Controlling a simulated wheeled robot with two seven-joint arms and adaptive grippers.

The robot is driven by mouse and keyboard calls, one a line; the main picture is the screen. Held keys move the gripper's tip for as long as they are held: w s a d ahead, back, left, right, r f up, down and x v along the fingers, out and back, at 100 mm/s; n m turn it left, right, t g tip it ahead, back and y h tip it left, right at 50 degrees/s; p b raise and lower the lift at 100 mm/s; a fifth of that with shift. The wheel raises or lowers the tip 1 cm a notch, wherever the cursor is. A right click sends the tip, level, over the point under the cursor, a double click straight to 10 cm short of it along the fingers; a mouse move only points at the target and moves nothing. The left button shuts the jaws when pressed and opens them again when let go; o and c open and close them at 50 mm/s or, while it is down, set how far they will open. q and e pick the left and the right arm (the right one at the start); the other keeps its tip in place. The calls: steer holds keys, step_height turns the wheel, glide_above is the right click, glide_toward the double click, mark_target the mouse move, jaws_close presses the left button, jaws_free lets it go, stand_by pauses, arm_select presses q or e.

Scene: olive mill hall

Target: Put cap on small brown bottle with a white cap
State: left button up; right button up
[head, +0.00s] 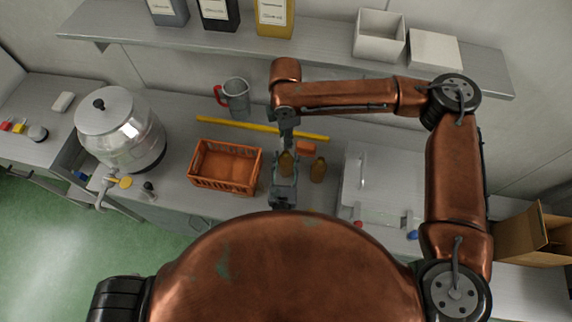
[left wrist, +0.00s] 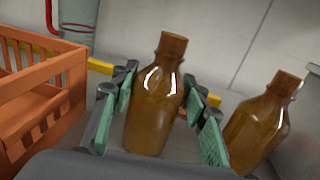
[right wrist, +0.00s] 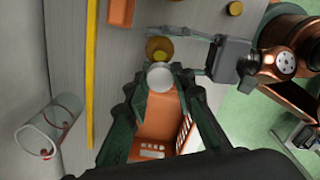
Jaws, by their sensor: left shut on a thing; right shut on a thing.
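A small brown bottle (left wrist: 157,100) stands upright between the fingers of my left gripper (head: 284,182), which is shut on it. Its neck is bare in the left wrist view, and it also shows in the head view (head: 285,163). My right gripper (head: 287,137) points down from above the bottle and is shut on a white cap (right wrist: 160,76). In the right wrist view the cap sits beside the bottle's mouth (right wrist: 160,48), partly overlapping it. The cap and right gripper do not show in the left wrist view, so the cap appears apart from the neck. The cap is hidden in the head view.
A second uncapped brown bottle (head: 318,170) stands close to the right of the held one. An orange block (head: 306,147) lies behind it. An orange crate (head: 226,167) stands to the left, with a yellow bar (head: 230,125) and a measuring jug (head: 236,97) behind. A shelf (head: 330,52) runs above.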

glide_above(286, 153)
steer(key=shift+f, duration=2.5)
steer(key=shift+f, duration=0.1)
steer(key=shift+f, duration=0.8)
steer(key=shift+f, duration=0.55)
